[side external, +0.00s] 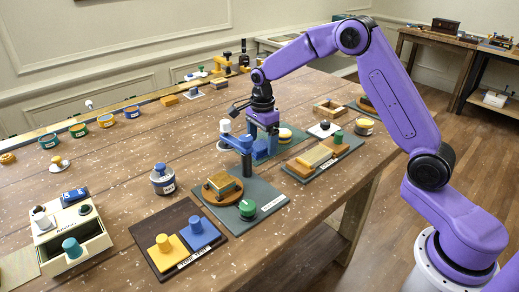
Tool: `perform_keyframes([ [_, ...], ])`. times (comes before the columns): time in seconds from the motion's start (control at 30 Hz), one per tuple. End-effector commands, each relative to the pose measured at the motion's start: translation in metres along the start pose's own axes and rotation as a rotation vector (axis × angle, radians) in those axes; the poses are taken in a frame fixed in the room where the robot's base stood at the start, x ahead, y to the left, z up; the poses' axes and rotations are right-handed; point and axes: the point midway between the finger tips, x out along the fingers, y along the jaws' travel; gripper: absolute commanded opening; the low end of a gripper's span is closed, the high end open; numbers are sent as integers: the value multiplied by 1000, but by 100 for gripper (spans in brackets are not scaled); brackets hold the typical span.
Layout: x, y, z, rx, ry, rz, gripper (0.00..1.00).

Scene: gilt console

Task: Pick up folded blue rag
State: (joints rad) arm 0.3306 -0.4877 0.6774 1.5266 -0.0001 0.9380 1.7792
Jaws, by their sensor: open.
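Right of my gripper is a tray of wooden blocks (314,157). A dark board (177,265) holds yellow and blue knobbed blocks.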

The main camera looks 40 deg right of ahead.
Motion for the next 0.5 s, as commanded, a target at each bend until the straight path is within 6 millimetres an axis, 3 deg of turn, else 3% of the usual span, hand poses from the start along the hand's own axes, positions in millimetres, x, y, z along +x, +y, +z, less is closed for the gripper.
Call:
perform_keyframes([
  [0.33,9,0,0,1,0,-1,89],
  [0.37,9,0,0,0,0,-1,83],
  [0.5,9,0,0,0,0,0,37],
])
